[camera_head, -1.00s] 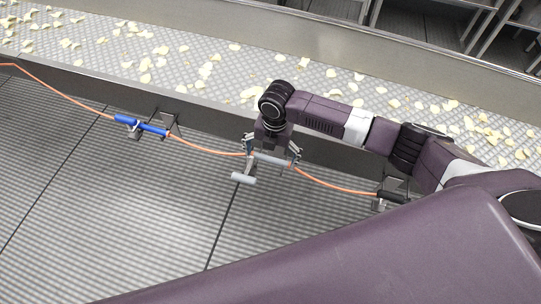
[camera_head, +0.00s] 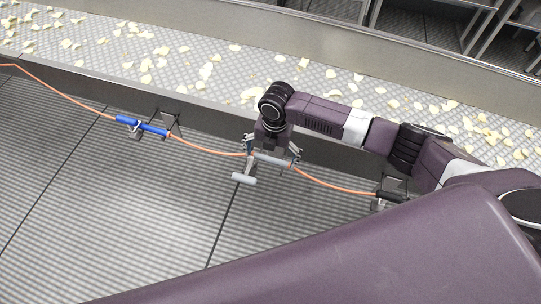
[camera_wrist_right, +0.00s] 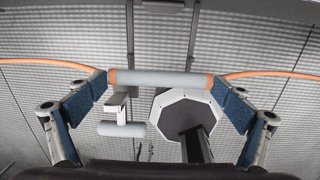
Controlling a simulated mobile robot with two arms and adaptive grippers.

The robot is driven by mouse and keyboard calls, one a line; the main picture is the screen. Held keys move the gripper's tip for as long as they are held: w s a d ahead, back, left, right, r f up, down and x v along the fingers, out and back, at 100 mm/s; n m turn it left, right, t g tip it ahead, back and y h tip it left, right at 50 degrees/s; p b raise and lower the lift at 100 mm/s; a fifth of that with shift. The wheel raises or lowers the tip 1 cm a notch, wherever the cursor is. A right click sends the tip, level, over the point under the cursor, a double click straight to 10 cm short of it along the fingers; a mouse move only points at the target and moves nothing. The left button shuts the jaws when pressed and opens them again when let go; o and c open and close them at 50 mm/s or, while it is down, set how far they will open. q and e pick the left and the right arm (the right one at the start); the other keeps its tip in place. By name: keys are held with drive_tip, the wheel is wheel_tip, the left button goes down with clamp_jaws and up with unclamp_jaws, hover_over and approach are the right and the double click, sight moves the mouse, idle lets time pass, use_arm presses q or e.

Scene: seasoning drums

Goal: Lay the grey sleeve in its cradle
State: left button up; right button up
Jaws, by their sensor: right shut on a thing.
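My right gripper (camera_head: 272,157) is shut on the grey sleeve (camera_head: 273,161), with one finger at each end of it. In the right wrist view the sleeve (camera_wrist_right: 160,80) lies level between the blue finger pads of the right gripper (camera_wrist_right: 161,85), with orange line running out at both ends. A pale bracket (camera_wrist_right: 117,105) with a grey bar (camera_wrist_right: 121,129) shows close beside the sleeve. The bar also shows below the gripper in the head view (camera_head: 243,178). The gripper hides much of the cradle area, so I cannot tell whether the sleeve touches it. My left gripper is out of view.
A blue sleeve (camera_head: 142,125) sits at a bracket to the left on the same orange line (camera_head: 210,149). A black sleeve (camera_head: 391,196) sits at another bracket to the right. A conveyor trough (camera_head: 215,64) with chips runs behind. Open floor (camera_head: 110,215) lies in front.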

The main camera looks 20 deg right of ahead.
sight(273, 159)
drive_tip(key=shift+a+f+b, duration=0.1)
drive_tip(key=shift+f+b, duration=0.7)
drive_tip(key=shift+f, duration=0.45)
drive_tip(key=o, duration=0.8)
drive_tip(key=shift+r, duration=0.1)
wheel_tip(273, 159, up, 12)
drive_tip(key=shift+s+d, duration=0.2)
drive_tip(key=shift+d, duration=0.1)
